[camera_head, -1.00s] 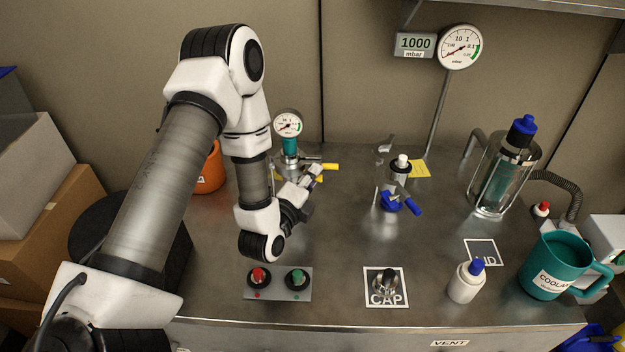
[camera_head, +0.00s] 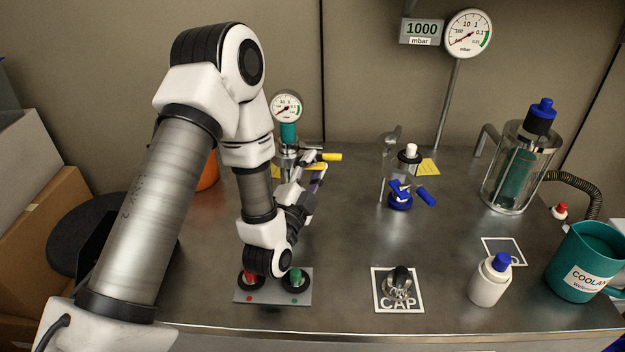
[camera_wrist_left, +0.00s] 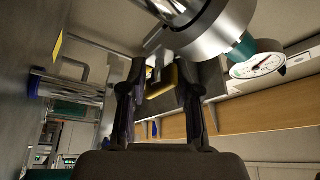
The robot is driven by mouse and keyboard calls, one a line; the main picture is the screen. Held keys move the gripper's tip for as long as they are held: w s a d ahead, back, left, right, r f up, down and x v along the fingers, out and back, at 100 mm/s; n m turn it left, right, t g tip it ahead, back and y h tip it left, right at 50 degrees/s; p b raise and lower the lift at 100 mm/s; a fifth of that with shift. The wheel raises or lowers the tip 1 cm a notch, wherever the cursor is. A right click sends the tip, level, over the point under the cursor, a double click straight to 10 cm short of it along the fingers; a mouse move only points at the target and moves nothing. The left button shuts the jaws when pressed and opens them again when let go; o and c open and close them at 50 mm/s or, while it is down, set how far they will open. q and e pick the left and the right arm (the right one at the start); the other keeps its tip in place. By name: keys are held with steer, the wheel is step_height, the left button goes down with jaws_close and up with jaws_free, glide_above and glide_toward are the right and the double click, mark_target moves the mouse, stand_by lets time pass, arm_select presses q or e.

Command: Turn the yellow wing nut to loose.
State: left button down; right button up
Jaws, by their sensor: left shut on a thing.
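The yellow wing nut (camera_wrist_left: 161,84) sits between the two fingers of my left gripper (camera_wrist_left: 165,78) in the wrist view, beside the shiny metal fitting (camera_wrist_left: 205,25). My left gripper (camera_head: 318,172) is shut on it. In the head view the gripper is at the metal valve fitting under the small gauge (camera_head: 286,107), and my fingers hide most of the nut. A yellow lever handle (camera_head: 331,157) sticks out to the right just behind the fingertips. How far the nut is turned cannot be told. My right gripper is not in view.
A panel (camera_head: 272,298) with red and green buttons lies below my left wrist. A glass fitting with a blue clamp (camera_head: 400,197) stands to the right. A CAP square (camera_head: 414,305), a white bottle (camera_head: 489,283) and a teal jug (camera_head: 582,262) are further right.

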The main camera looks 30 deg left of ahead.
arm_select(q)
steer(key=shift+n, duration=0.3)
steer(key=c, duration=0.7)
jaws_free()
steer(key=shift+d, duration=0.1)
